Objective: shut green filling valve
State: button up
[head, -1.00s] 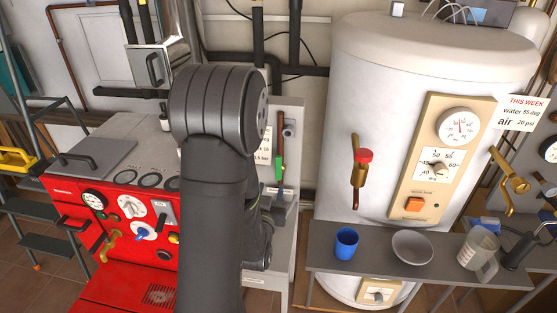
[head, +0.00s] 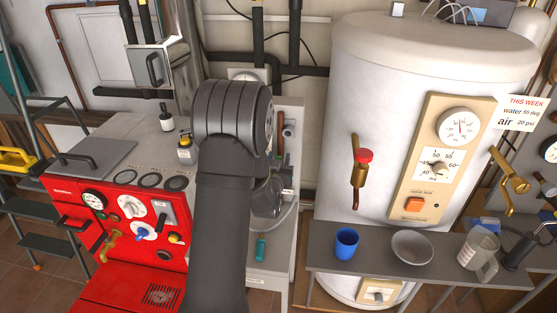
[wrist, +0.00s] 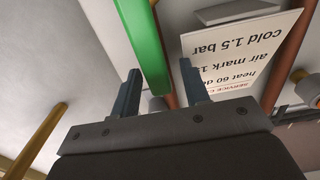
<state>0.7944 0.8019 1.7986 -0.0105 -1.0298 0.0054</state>
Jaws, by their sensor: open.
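The green filling valve's handle (wrist: 143,40) is a long green lever in the wrist view. It runs from the top edge down to near my fingertips, beside a copper pipe (wrist: 166,60). My gripper (wrist: 160,68) is open, with its two fingers apart. The lever's near end appears between the fingertips, closer to the left finger; I cannot tell whether it lies beyond them or touches. In the head view my arm hides the green handle and my gripper.
A notice card (wrist: 245,50) is right of the fingers. A red boiler (head: 120,225) stands left of my arm. A white tank (head: 385,90) with a red-knobbed brass valve (head: 362,160) stands right. A shelf (head: 440,260) holds a blue cup (head: 346,243) and a bowl (head: 412,246).

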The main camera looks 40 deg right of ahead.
grip_shut()
jog(key=shift+s, duration=0.1)
jog(key=m, duration=0.1)
jog(key=s+d+m, duration=0.1)
jog(key=d+m, duration=0.1)
jog(key=m, duration=0.1)
jog(key=shift+s+f, duration=0.3)
jog(key=shift+s, duration=0.1)
jog(key=s+d+f+m, duration=0.3)
jog(key=f+m, duration=0.4)
jog(key=m, duration=0.7)
jog(key=shift+s+d, duration=0.15)
